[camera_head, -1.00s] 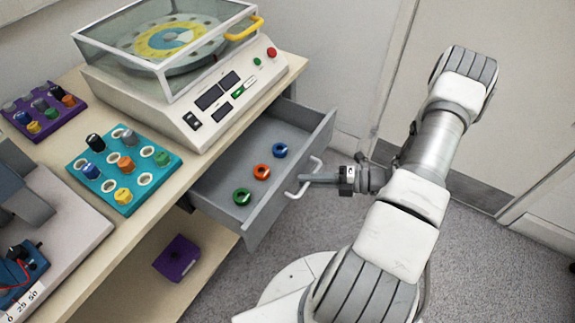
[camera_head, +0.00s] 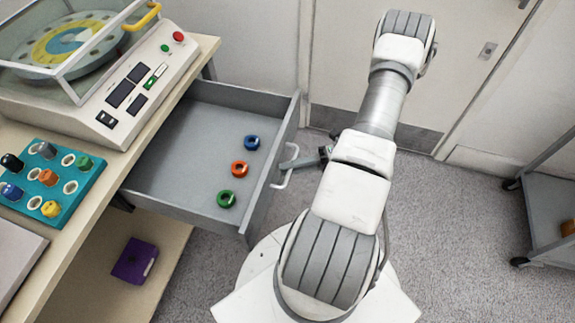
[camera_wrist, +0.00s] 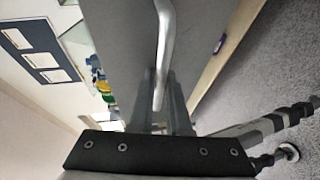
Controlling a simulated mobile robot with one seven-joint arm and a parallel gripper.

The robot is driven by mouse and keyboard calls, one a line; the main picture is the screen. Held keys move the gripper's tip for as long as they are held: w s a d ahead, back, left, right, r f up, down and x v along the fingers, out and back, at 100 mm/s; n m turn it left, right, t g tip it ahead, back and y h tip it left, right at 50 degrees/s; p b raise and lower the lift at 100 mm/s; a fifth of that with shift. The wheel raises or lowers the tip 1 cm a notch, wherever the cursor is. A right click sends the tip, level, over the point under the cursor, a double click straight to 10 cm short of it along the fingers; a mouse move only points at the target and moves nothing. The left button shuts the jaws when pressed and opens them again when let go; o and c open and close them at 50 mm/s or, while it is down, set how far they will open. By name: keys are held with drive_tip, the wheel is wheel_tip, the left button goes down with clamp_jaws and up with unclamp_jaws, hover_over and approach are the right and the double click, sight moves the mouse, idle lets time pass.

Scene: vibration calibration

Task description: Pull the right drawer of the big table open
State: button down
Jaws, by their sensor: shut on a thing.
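The right drawer (camera_head: 180,188) of the big table (camera_head: 84,200) stands far out from under the tabletop. Its grey front carries a pale bar handle (camera_head: 283,172). In the drawer lie a blue ring (camera_head: 251,142), an orange ring (camera_head: 239,168) and a green ring (camera_head: 226,198). My gripper (camera_head: 290,163) is at the handle, partly hidden behind my arm. In the wrist view the handle (camera_wrist: 163,50) runs between the fingers of my gripper (camera_wrist: 162,100), which are shut on it.
A machine with a clear cover (camera_head: 90,80) and a teal tray of knobs (camera_head: 75,165) stand on the table. A purple box (camera_head: 134,261) lies on the lower shelf. A grey cart (camera_head: 550,200) stands at the far right. The floor between is clear.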

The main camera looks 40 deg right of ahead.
drive_tip(key=shift+d, duration=0.1)
drive_tip(key=c, duration=1.2)
unclamp_jaws()
drive_tip(key=shift+o, duration=0.2)
drive_tip(key=v, duration=1.7)
drive_tip(key=shift+s+d+r, duration=0.1)
drive_tip(key=shift+s+d, duration=0.05)
